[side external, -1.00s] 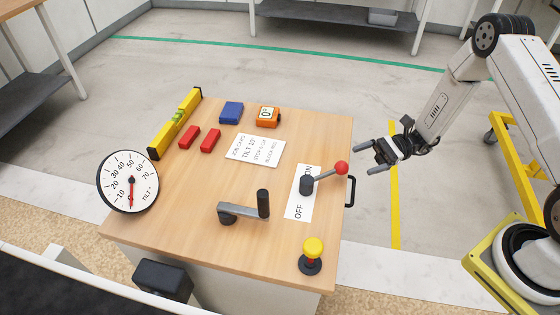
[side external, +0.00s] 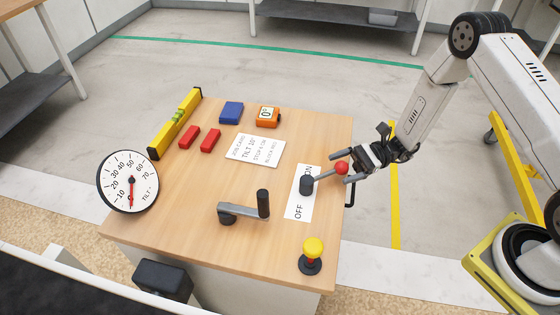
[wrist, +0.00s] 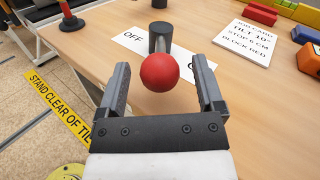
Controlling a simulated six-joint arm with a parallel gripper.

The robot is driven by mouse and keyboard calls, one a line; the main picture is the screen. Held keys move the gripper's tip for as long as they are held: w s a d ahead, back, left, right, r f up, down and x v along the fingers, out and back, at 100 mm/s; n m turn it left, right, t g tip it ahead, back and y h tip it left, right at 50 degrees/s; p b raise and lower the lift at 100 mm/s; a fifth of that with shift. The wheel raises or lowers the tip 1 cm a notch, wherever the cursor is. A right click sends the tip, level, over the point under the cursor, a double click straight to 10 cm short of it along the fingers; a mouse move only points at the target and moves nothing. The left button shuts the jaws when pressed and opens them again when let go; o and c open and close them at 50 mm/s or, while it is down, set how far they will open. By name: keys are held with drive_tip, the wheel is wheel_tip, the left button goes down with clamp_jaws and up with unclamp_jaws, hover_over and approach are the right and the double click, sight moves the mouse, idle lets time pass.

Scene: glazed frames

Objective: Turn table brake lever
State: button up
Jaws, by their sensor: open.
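The brake lever has a red ball knob (side external: 341,168) on a grey rod and a dark pivot hub (side external: 307,185). It stands on a white OFF/ON label plate (side external: 297,207) near the table's right edge, with the rod pointing toward the right. My gripper (side external: 339,174) is open at the knob, its fingers on either side of the ball. In the wrist view the red knob (wrist: 160,72) sits between the open fingers, with gaps visible on both sides. The hub (wrist: 161,37) lies beyond it.
A crank handle (side external: 263,204) and a yellow-topped button (side external: 312,250) stand left of and in front of the lever. A tilt dial (side external: 128,181) reads near 0. A card (side external: 255,150), red blocks (side external: 210,140) and a yellow level (side external: 175,124) lie farther back.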

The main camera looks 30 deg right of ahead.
drive_tip(key=shift+w+a, duration=0.1)
drive_tip(key=shift+a, duration=0.4)
clamp_jaws()
